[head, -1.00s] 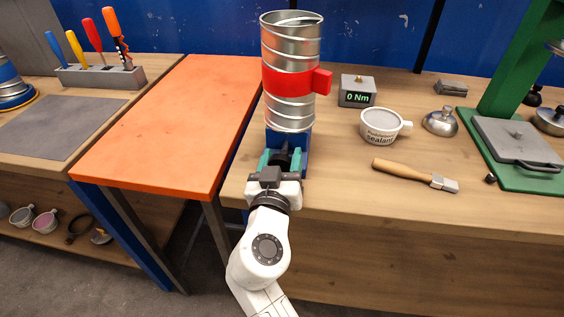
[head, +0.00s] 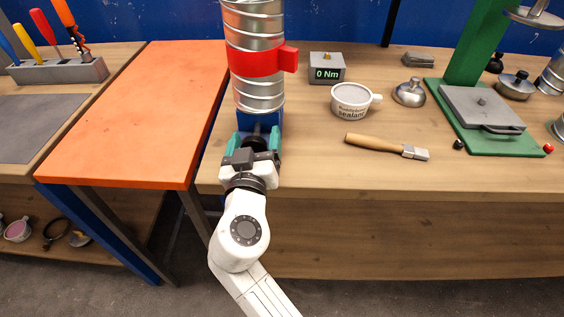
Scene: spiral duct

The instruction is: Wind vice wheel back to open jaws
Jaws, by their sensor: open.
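A blue vice (head: 258,121) stands at the front left of the wooden bench, mostly hidden behind my gripper. A spiral metal duct (head: 259,97) with a red band (head: 253,62) stands upright above the vice; its top is cut off by the picture edge. My gripper (head: 255,139) is open, with its teal fingers spread on either side of a dark round part (head: 252,143) at the vice's front, which looks like the wheel. I cannot tell whether the fingers touch it. The vice jaws' gap is hidden.
A grey box reading 0 Nm (head: 327,68), a sealant tub (head: 351,99), and a brush (head: 375,143) lie to the right on the bench. A green press (head: 478,104) stands farther right. An orange table (head: 140,110) is left, with a narrow gap between.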

